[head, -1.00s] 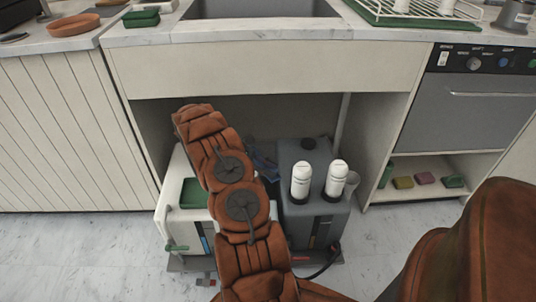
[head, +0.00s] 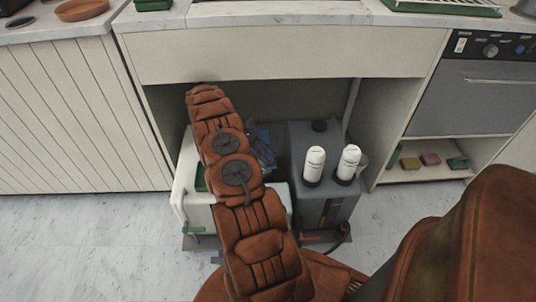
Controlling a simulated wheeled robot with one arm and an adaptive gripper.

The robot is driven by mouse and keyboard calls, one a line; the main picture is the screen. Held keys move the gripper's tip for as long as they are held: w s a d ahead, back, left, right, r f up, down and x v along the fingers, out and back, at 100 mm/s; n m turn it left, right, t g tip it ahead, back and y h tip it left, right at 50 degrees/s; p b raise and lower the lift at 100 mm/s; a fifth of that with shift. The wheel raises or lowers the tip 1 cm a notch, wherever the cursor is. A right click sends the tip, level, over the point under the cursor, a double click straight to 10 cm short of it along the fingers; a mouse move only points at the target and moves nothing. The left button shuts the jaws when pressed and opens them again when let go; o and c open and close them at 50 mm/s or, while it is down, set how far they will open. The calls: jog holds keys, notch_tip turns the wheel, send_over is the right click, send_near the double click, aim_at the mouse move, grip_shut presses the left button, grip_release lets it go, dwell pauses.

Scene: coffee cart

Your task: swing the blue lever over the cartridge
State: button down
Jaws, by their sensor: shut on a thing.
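Under the sink, a grey unit (head: 331,205) carries two white upright cylinders, which may be cartridges: a left one (head: 314,165) and a right one (head: 347,163). A dark blue piece (head: 263,144) shows just right of my arm, between the white box and the grey unit. It is small and partly covered, and I cannot tell whether it is the blue lever. My brown arm reaches into the open cabinet. My gripper is hidden behind the arm, so its hold on anything does not show.
A white box (head: 181,192) stands left of the grey unit, partly behind my arm, with a green handle (head: 196,230) low in front. A red handle (head: 310,238) is low by the grey unit. The countertop edge (head: 280,16) overhangs the cabinet. Floor is clear at left.

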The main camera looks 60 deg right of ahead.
jog(key=c, duration=0.9)
grip_release()
